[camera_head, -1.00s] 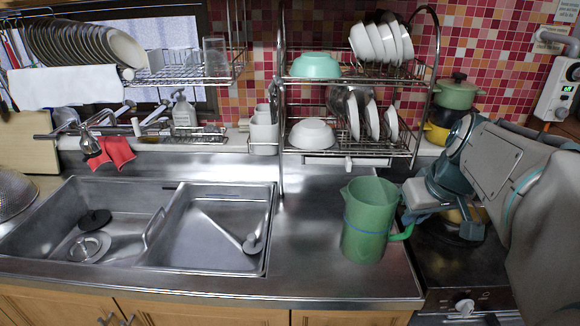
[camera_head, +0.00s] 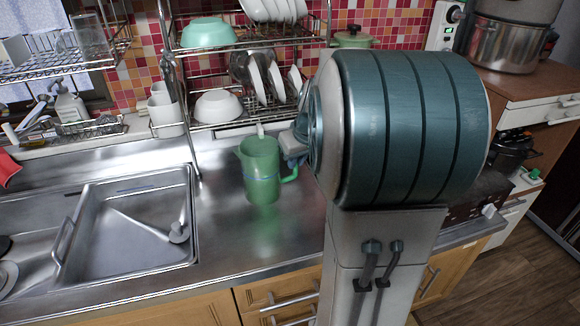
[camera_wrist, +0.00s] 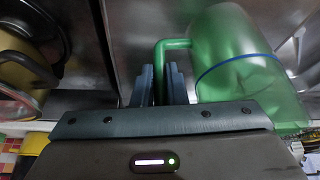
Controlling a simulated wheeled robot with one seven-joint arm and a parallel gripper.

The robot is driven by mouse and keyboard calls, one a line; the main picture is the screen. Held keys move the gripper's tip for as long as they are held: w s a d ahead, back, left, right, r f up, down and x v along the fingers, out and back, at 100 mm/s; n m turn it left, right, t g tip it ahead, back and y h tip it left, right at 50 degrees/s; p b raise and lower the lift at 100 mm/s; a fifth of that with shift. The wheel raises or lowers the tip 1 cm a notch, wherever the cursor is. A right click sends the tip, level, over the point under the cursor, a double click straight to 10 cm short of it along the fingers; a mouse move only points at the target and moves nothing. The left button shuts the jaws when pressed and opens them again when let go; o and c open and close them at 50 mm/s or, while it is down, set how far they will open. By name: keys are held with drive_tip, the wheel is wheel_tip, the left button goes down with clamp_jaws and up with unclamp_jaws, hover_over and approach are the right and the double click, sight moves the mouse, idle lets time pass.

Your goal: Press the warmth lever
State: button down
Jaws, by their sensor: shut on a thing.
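A green translucent pitcher (camera_head: 261,172) with a blue band is upright over the steel counter, in front of the dish rack. It also shows at the right of the wrist view (camera_wrist: 238,70). My gripper (camera_wrist: 160,88) is shut on the pitcher's handle, which runs between its two fingers. In the head view my arm hides most of the gripper. A small white lever-like part (camera_head: 260,130) hangs under the rack, just above the pitcher in the picture. No part is clearly marked as the warmth lever.
A wire dish rack (camera_head: 326,75) holds bowls and plates behind the pitcher. A steel sink (camera_head: 130,275) lies to the left. Drawers and a metal pot (camera_head: 507,45) stand at the right. The counter front between sink and pitcher is clear.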

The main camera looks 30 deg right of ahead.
sight(297, 170)
drive_tip(key=shift+f, duration=2.15)
drive_tip(key=c, duration=1.5)
unclamp_jaws()
drive_tip(key=shift+o, duration=0.2)
drive_tip(key=shift+r, duration=0.4)
drive_tip(key=v, duration=1.1)
drive_tip(key=s+a+f+g, duration=0.1)
drive_tip(key=s+a+f, duration=0.3)
drive_tip(key=s+a, duration=0.3)
drive_tip(key=s+a+f+g, duration=0.1)
drive_tip(key=s+a+f, duration=0.3)
drive_tip(key=s+a, duration=0.3)
drive_tip(key=a, duration=0.3)
clamp_jaws()
